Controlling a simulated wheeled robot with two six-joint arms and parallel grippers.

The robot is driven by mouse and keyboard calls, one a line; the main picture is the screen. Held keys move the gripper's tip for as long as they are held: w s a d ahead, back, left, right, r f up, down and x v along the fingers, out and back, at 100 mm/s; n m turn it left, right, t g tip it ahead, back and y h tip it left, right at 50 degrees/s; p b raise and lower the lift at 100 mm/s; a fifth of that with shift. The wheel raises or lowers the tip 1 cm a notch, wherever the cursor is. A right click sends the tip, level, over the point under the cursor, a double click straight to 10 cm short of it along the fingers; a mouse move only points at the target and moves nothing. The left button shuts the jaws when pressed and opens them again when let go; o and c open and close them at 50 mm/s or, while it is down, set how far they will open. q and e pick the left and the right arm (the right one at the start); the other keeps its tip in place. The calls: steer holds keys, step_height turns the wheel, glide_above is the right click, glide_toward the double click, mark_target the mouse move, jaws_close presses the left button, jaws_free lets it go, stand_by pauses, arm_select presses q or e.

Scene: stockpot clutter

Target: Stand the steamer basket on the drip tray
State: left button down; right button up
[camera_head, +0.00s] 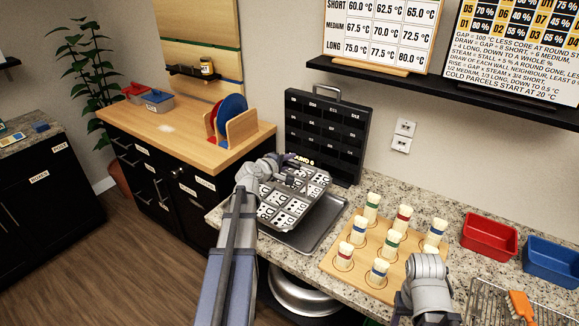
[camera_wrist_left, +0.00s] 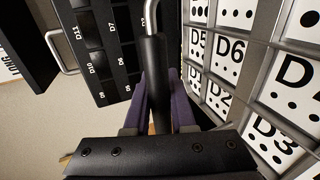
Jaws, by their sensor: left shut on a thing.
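The steamer basket (camera_head: 292,207) is a grey gridded tray of square cells with white labelled, dotted tiles. It also fills the right of the left wrist view (camera_wrist_left: 235,50). My left gripper (camera_head: 292,172) is shut on its black handle (camera_wrist_left: 157,75), from which a bent metal rod rises. The basket appears tilted, over the metal drip tray (camera_head: 327,232) on the granite counter. The basket hides much of that tray, and I cannot tell whether they touch. My right arm's end is at the lower right (camera_head: 430,300); its jaws do not show clearly.
A black slotted rack (camera_head: 325,135) stands close behind the basket. A wooden board (camera_head: 340,268) with several colour-banded pegs lies right of the drip tray. Red (camera_head: 489,238) and blue (camera_head: 551,261) bins and a wire rack (camera_head: 490,303) are farther right.

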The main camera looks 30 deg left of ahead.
arm_select(q)
steer(key=shift+r, duration=0.15)
steer(key=c, duration=1.2)
jaws_free()
steer(key=o, duration=0.4)
steer(key=shift+o, duration=0.2)
steer(key=p+v, duration=0.4)
steer(key=v, duration=0.8)
